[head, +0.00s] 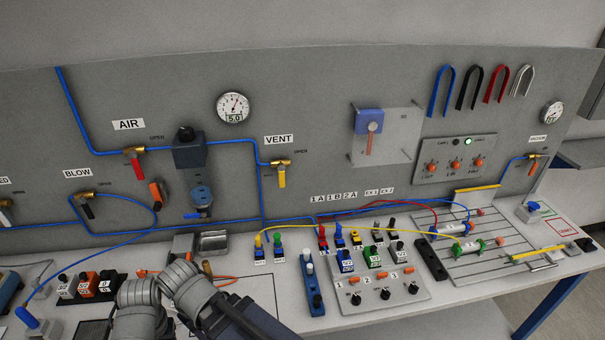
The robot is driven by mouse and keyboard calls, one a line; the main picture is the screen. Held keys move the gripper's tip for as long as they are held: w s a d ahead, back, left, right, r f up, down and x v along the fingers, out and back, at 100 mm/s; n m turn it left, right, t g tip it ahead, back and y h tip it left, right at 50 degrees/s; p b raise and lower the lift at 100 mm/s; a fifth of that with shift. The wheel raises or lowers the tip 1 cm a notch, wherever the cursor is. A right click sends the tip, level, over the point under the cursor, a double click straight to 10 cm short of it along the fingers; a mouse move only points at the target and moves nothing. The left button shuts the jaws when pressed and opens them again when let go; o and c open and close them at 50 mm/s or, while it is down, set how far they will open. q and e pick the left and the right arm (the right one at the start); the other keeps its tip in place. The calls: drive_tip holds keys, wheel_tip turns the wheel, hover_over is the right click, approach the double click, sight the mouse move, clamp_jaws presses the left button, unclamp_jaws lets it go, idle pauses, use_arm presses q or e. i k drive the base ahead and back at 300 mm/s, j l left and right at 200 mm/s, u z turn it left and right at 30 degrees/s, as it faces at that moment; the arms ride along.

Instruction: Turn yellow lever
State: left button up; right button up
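The yellow lever (281,179) hangs straight down from a brass valve (281,162) under the VENT sign (279,140) on the upright grey panel. A blue pipe meets this valve from the left. Two grey arm ends of mine show at the lower left, low over the bench: my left gripper (141,296) and my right gripper (181,272). Both are well below and to the left of the yellow lever and apart from it. Their fingers are mostly hidden behind the wrists, so I cannot see whether they are open or hold anything.
The AIR valve (134,153) has a red lever, and the BLOW valve (84,199) a black one. A small metal tray (212,242) and coloured plugs with a yellow hose (330,232) stand on the bench below the VENT valve. The air before the yellow lever is clear.

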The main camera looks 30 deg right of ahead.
sight(281, 168)
drive_tip(key=z, duration=1.05)
